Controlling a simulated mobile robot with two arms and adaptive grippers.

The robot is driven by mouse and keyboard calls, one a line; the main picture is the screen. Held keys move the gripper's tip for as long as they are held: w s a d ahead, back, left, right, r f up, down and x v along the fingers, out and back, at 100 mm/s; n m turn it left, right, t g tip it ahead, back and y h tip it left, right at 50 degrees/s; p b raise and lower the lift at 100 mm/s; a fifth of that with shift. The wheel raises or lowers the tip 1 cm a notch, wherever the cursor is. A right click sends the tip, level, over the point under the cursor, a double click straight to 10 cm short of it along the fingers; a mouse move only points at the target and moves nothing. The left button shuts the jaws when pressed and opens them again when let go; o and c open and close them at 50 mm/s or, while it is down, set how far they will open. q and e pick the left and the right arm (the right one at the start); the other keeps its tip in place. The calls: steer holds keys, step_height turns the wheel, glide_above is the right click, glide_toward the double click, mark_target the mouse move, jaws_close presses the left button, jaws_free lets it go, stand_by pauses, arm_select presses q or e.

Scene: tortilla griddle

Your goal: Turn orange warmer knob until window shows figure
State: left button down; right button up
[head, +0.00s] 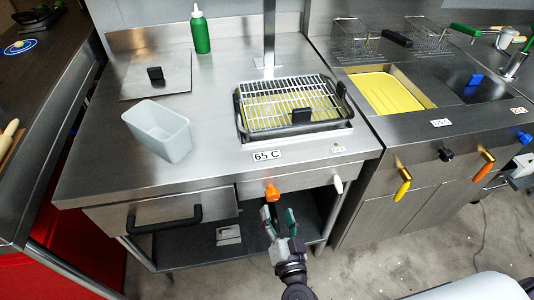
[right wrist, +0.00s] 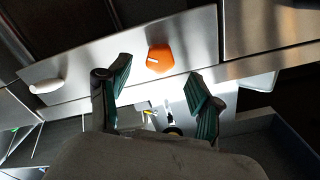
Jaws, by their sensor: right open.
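The orange knob (head: 272,193) is on the front panel of the steel counter, below the "65 C" label (head: 267,155). In the right wrist view the orange knob (right wrist: 160,58) has a white mark pointing left. A small pale window or tag (head: 338,149) lies right of the label; its figure is too small to read. My right gripper (head: 278,214) is open just below the knob, apart from it. In the right wrist view its green-padded fingers (right wrist: 158,85) are spread, with the knob beyond the gap between them. My left gripper is not in view.
A white knob (head: 338,184) is right of the orange one, and a black drawer handle (head: 164,220) is left. A wire rack (head: 290,103) covers the warmer well. A grey bin (head: 158,131) and green bottle (head: 200,32) stand on the counter. Fryer handles (head: 402,185) project at right.

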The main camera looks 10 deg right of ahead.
steer(key=shift+s, duration=0.1)
steer(key=s, duration=0.6)
stand_by(0.3)
steer(key=shift+w, duration=0.1)
steer(key=s+d+f+n+g+y, duration=0.1)
steer(key=s+f+n+g+y, duration=0.2)
steer(key=f, duration=1.1)
steer(key=s+d+f+n+g, duration=0.1)
steer(key=s+f+n+g, duration=0.25)
steer(key=f, duration=0.95)
steer(key=s+d+f+n+g+h, duration=0.1)
steer(key=s+d+f+g, duration=0.4)
steer(key=s+f, duration=0.3)
steer(key=s+d+f+n+g+h, duration=0.1)
steer(key=s+d+f+g, duration=0.4)
steer(key=s, duration=0.9)
step_height(320, 180, down, 4)
steer(key=shift+s+d+r+h, duration=0.15)
steer(key=shift+s+d+h, duration=0.15)
steer(key=shift+h, duration=0.2)
